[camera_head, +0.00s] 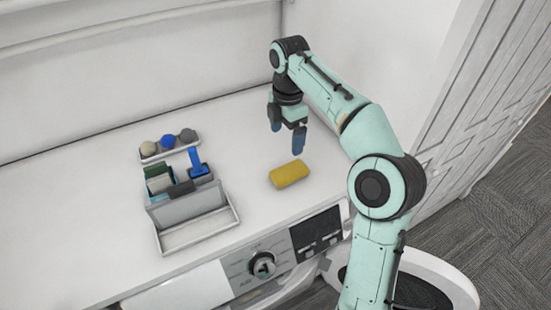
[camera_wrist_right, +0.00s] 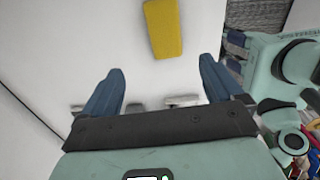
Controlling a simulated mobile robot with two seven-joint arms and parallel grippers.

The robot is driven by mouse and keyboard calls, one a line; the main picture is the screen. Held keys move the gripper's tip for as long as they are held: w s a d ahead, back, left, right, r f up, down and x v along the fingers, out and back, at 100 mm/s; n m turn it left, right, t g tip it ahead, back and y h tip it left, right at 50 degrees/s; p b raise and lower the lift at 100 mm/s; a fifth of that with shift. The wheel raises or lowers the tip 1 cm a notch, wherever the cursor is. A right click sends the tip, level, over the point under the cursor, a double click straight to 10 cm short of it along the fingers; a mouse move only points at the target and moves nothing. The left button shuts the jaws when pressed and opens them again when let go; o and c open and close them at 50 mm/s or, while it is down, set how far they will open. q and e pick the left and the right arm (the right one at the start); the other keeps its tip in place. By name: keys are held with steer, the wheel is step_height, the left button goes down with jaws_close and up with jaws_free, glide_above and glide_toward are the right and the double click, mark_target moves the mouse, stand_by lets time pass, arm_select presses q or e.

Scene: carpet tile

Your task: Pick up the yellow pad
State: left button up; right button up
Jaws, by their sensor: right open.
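A yellow pad (camera_head: 289,174) lies flat on the white top of the appliance, right of the grey caddy. It also shows at the top of the right wrist view (camera_wrist_right: 165,28), beyond the fingertips. My right gripper (camera_head: 286,138) hangs above the surface just behind the pad, fingers pointing down. In the right wrist view its two blue fingers (camera_wrist_right: 162,78) are spread wide with nothing between them. The pad is not touched by the fingers. My left gripper is in neither view.
A grey caddy (camera_head: 188,209) holding cloths and a blue-handled brush (camera_head: 196,163) stands on the left. Behind it a small rack (camera_head: 169,149) holds three round items. The white top (camera_head: 85,215) is bare farther left. A wall runs along the back, and the front edge has a control knob (camera_head: 263,265).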

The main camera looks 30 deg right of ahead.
glide_above(287, 171)
step_height(287, 171, down, 8)
steer(key=shift+r+b, duration=0.1)
steer(key=shift+b, duration=0.2)
steer(key=shift+s+f, duration=0.1)
steer(key=shift+f, duration=0.3)
step_height(287, 171, down, 5)
steer(key=shift+r+b, duration=0.2)
steer(key=shift+b, duration=0.2)
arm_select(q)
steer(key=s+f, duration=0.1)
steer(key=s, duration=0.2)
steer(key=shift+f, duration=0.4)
arm_select(e)
steer(key=c, duration=1.1)
